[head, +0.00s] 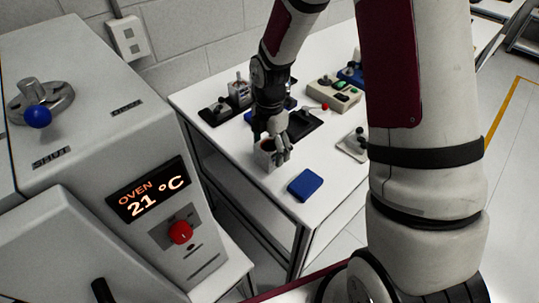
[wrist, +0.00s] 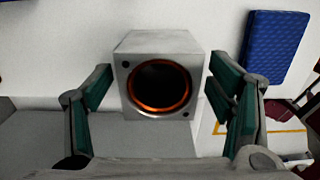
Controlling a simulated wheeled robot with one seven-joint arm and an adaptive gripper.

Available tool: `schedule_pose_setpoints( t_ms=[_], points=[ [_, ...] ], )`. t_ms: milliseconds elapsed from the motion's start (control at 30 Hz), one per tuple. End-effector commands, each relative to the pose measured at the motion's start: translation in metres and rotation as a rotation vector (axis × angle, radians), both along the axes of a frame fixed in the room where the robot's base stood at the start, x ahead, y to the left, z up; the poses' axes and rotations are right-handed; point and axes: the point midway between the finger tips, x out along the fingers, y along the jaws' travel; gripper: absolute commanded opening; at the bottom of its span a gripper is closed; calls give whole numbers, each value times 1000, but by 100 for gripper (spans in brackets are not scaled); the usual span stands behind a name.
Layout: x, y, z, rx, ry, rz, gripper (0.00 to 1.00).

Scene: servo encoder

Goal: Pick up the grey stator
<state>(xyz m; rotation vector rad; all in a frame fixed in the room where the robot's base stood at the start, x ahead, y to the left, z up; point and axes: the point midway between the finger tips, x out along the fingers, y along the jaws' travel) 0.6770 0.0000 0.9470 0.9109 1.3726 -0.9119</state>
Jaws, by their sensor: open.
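The grey stator (wrist: 160,50) is a square metal block with a round dark bore and a copper-orange ring inside. In the wrist view it lies between the two fingers of my open gripper (wrist: 160,98), with a gap visible on each side. In the head view the stator (head: 265,156) is on the white table near its left edge, partly hidden by my gripper (head: 275,152), which is at it from above.
A blue pad (head: 305,185) lies close by on the white table (head: 270,205), toward the front edge. Black fixtures and a beige button box (head: 334,94) stand behind. An oven (head: 150,195) reading 21 °C stands at left, across a gap.

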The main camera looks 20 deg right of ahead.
Motion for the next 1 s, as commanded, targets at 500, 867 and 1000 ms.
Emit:
schedule_pose_setpoints(
  t_ms=[500, 867, 1000],
  points=[
    [1, 1, -27, -1, -1, -2, 68],
    [1, 1, -26, 0, -2, -2, 0],
    [1, 1, -26, 0, -2, -2, 0]
  ],
)
